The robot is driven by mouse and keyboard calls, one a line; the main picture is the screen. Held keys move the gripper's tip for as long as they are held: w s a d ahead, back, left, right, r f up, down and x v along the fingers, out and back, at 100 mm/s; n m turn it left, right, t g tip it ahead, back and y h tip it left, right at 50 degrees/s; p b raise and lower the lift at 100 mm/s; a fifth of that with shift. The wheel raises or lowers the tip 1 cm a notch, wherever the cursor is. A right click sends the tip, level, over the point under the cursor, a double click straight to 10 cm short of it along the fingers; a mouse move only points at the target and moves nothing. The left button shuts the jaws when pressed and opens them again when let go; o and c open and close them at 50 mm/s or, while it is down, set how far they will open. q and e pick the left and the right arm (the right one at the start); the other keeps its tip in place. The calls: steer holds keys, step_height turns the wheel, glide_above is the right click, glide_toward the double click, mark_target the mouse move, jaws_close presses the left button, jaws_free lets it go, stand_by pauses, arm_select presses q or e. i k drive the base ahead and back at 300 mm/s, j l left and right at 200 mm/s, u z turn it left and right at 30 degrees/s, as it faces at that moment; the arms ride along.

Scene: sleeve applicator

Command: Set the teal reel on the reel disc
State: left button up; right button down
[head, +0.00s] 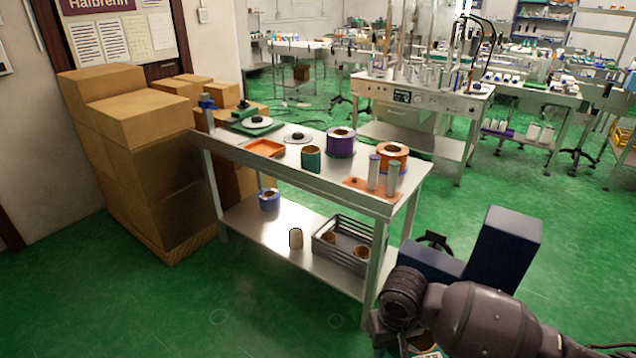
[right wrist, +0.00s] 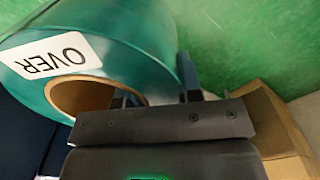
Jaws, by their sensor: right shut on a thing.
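In the right wrist view a large teal reel (right wrist: 135,45) with a brown core and a white "OVER" label fills the upper left. My right gripper (right wrist: 155,88) is shut on the reel's wall, one finger in the core and one outside. In the head view the right arm is at lower right, and its fingers are hard to make out. Two pale discs with black hubs are on the steel table: one (head: 258,122) on a green base, one (head: 298,137) flat on the tabletop. I cannot tell which is the reel disc. My left gripper is out of view.
The table (head: 230,147) also holds an orange tray (head: 264,147), a smaller teal roll (head: 311,162), a purple reel (head: 341,146), an orange reel (head: 391,163) and two upright cylinders. Cardboard boxes (head: 150,130) stand at its left. Green floor is clear in front.

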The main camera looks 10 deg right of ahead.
mark_target(476, 89)
steer(key=k+l, duration=0.35)
steer(key=l, duration=0.2)
steer(key=k+l+u, duration=0.15)
steer(key=k+l, duration=0.2)
steer(key=l, duration=0.25)
steer(key=k+l, duration=0.4)
steer(key=l, duration=0.15)
steer(key=l+u, duration=0.1)
steer(key=l, duration=0.4)
steer(key=k+l, duration=0.15)
steer(key=l, duration=0.35)
steer(key=i+l, duration=0.1)
steer(key=l, duration=0.25)
steer(key=i+l+u, duration=0.1)
steer(key=l, duration=0.2)
steer(key=i+l, duration=0.1)
steer(key=l, duration=0.25)
steer(key=u, duration=0.05)
